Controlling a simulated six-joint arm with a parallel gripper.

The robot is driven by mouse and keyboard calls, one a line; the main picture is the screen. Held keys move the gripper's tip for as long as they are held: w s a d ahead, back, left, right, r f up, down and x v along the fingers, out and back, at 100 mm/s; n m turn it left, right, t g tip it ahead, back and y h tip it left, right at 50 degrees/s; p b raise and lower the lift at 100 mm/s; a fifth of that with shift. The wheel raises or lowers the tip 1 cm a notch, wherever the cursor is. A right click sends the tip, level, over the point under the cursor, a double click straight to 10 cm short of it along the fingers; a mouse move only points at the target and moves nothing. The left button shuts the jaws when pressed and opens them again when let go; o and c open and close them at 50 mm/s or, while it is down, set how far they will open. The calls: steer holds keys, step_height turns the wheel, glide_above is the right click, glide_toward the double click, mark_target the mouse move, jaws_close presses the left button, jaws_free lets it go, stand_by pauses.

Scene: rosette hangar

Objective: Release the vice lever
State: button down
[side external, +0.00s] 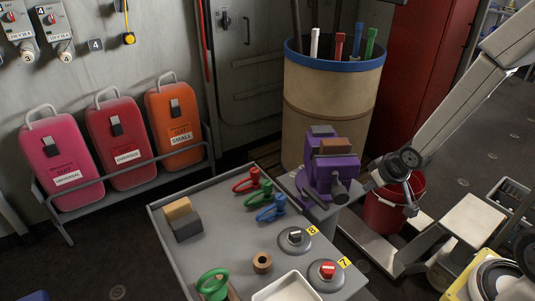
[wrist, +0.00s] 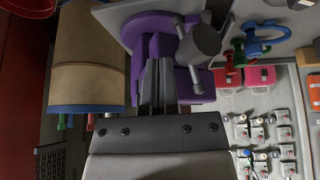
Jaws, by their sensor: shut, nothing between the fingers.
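The purple vice (side external: 318,178) stands on the right corner of the grey workbench, with a brown block (side external: 335,147) at its top. Its lever (side external: 338,189), a grey screw end with a thin bar, faces my arm. In the wrist view, which looks upside down, the vice (wrist: 150,25) fills the top and the lever (wrist: 198,40) hangs just right of my fingers. My gripper (wrist: 158,62) is shut and empty, its fingertips in front of the purple vice body. In the side view my gripper (side external: 368,185) is just right of the lever. I cannot tell whether they touch.
A tan barrel (side external: 325,105) with a blue rim stands behind the vice, and a red bucket (side external: 400,205) behind my gripper. Red, green and blue clamps (side external: 270,208) lie left of the vice. A tan roll (side external: 262,263) and white tray (side external: 288,288) are nearer.

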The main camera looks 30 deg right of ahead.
step_height(320, 180, down, 10)
steer(key=w+d+m+t+y, duration=0.1)
steer(key=d+m+t+y, duration=0.1)
steer(key=m+t+y, duration=0.3)
steer(key=s+a+f+m+t, duration=0.1)
steer(key=s+a+m+t, duration=0.1)
steer(key=s+m+t, duration=0.3)
steer(key=m+t, duration=0.1)
steer(key=m, duration=0.3)
steer(key=shift+s+a+f+m+t, duration=0.3)
steer(key=shift+a+t, duration=0.1)
steer(key=shift+w, duration=0.1)
stand_by(0.3)
glide_toward(315, 201)
steer(key=shift+w+d+f, duration=0.1)
steer(key=shift+w+d, duration=0.2)
steer(key=shift+w, duration=0.6)
steer(key=shift+w+d, duration=0.3)
steer(key=shift+w, duration=0.6)
